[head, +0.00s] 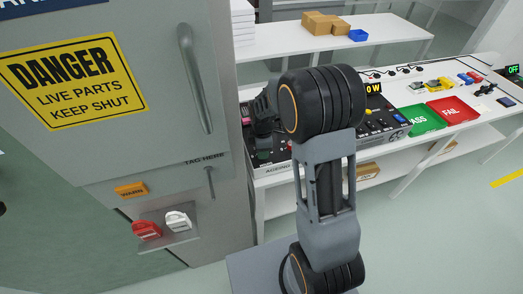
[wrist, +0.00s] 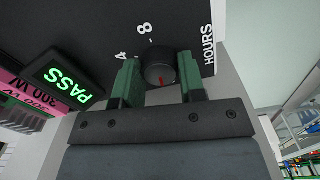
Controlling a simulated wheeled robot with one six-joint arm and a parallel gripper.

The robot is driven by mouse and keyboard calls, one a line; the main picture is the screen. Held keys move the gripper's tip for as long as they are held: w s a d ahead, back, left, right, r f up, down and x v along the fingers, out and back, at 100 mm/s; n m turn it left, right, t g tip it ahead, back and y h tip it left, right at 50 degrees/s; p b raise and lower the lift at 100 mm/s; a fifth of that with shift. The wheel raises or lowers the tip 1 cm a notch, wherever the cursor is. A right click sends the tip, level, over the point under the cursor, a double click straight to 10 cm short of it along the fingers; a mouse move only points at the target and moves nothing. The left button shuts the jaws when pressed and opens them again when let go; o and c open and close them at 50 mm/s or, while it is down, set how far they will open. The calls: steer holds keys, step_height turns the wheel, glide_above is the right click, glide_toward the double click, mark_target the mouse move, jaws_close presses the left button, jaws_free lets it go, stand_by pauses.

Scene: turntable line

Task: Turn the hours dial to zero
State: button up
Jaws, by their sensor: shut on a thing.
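The hours dial (wrist: 159,68) is a round black knob on a dark panel, beside the white word HOURS (wrist: 208,45). A red mark on it points toward the bottom of the wrist view, toward my gripper's body. The numbers 4 and 8 show above and to the left of the dial; no zero is visible. My gripper (wrist: 160,82) has its green fingers on either side of the dial, shut on it. In the head view my gripper (head: 263,125) is over the left part of the panel (head: 268,156), and my arm hides the dial.
A lit PASS display (wrist: 66,80) is left of the dial. A grey cabinet (head: 170,90) with a danger sign stands close on the left. A green PASS tray (head: 420,121) and a red FAIL tray (head: 452,110) lie on the bench to the right.

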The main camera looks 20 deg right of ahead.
steer(key=shift+n, duration=0.9)
steer(key=o, duration=0.9)
steer(key=shift+r, duration=0.15)
step_height(320, 180, up, 14)
steer(key=shift+f+b, duration=0.2)
steer(key=shift+b, duration=0.1)
